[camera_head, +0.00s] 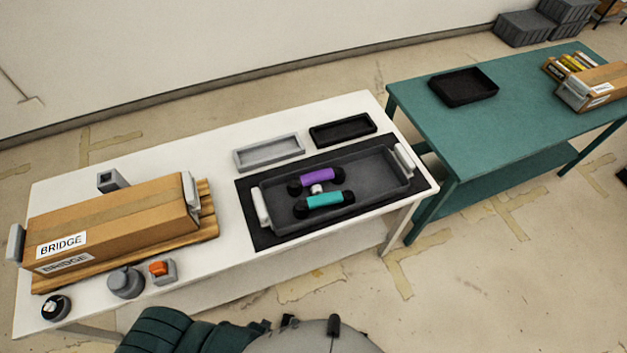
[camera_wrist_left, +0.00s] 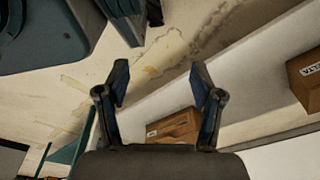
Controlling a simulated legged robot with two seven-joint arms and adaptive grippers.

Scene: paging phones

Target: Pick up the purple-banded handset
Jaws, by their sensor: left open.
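The purple-banded handset (camera_head: 317,176) has dark ends and lies in a dark grey tray (camera_head: 376,174) with pale end handles on the white table. A teal-banded handset (camera_head: 324,201) lies just in front of it in the same tray. A small whitish piece (camera_head: 316,189) shows between them. My left gripper (camera_wrist_left: 161,84) shows in the left wrist view with its two fingers spread and nothing between them. Neither handset shows in that view. My right gripper is not in view.
A black mat (camera_head: 262,239) lies under the tray. Empty grey (camera_head: 269,153) and black (camera_head: 342,129) trays stand behind. A BRIDGE carton (camera_head: 120,222) fills the table's left. A green table (camera_head: 480,130) stands right. Brown boxes (camera_wrist_left: 174,127) show in the wrist view.

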